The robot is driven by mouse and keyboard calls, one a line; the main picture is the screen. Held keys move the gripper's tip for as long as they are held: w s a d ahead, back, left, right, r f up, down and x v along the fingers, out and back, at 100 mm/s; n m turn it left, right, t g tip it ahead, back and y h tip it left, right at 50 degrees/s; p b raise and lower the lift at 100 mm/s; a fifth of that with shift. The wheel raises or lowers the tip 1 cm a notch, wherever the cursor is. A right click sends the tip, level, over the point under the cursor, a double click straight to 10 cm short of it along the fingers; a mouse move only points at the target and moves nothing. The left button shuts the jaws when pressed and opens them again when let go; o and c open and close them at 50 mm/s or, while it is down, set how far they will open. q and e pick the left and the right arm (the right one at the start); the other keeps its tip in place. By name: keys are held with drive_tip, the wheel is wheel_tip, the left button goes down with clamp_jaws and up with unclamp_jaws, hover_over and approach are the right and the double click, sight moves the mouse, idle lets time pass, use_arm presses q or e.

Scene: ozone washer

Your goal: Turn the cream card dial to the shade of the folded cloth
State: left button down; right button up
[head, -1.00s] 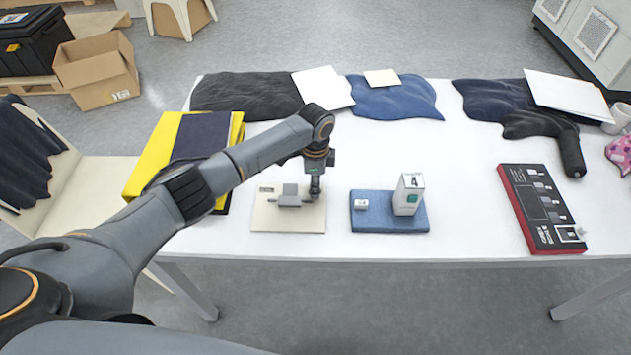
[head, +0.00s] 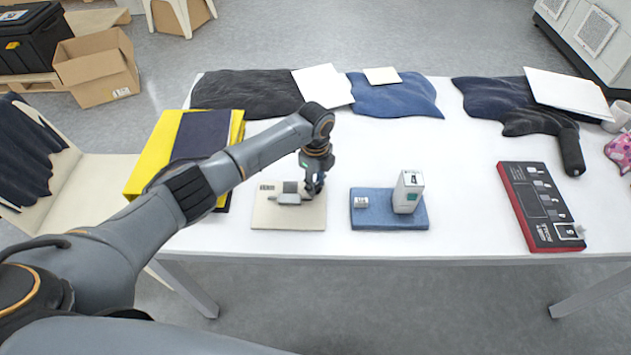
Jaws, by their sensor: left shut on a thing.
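The cream card dial (head: 264,218) lies flat near the table's front edge, left of centre. A grey knob with a bar (head: 290,194) sits on it, and a small dark mark shows near its upper left. My left gripper (head: 314,189) is over the card's upper right, shut on the end of the grey knob part; its fingers partly hide the contact. My right gripper is out of view.
A red-edged black shade panel (head: 535,205) lies at the right, a small frame on its near end. Dark and blue cloths (head: 400,98) with papers line the back. The table between cloth and panel is clear.

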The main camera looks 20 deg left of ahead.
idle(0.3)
use_arm(q)
drive_tip(key=c, duration=1)
unclamp_jaws()
wheel_tip(320, 180, up, 12)
drive_tip(key=shift+f, duration=0.1)
